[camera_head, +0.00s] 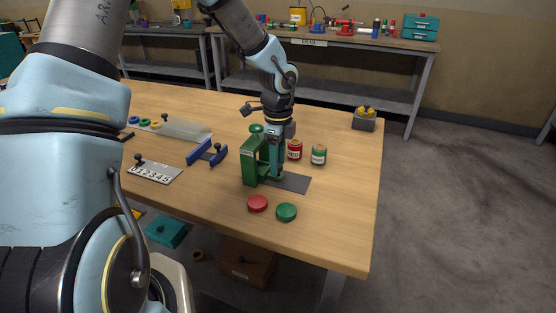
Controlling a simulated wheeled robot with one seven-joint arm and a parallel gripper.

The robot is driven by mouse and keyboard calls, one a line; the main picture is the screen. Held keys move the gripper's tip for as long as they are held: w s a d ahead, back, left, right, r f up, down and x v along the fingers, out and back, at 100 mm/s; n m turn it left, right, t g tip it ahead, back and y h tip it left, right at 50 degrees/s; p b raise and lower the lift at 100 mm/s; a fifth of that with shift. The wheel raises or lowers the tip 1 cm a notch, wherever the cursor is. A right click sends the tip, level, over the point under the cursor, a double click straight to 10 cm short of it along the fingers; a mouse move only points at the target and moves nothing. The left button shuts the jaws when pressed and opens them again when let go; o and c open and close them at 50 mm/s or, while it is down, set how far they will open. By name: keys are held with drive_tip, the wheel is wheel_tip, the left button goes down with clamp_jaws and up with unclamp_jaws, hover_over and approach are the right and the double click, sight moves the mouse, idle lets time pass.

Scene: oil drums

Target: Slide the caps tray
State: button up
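A low pale grey tray (184,129) lies at the back left of the wooden table. Small round yellow, green and blue pieces (143,122) sit at its left end, with a dark knob above. I cannot tell for certain that this is the caps tray. A red cap (258,203) and a green cap (286,212) lie on the table near its front edge. My gripper (276,172) points down at the right side of a green press-like stand (250,165), well right of the tray. Its fingertips are small and partly hidden, so their opening and any contact are unclear.
A dark flat plate (293,183) lies by the stand. A red can (295,150) and a green can (319,155) stand to the right. A blue clamp-like piece (207,152) and a numbered plate (155,173) lie left. The table's right side is mostly clear.

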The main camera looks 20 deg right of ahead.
clamp_jaws()
idle(1.1)
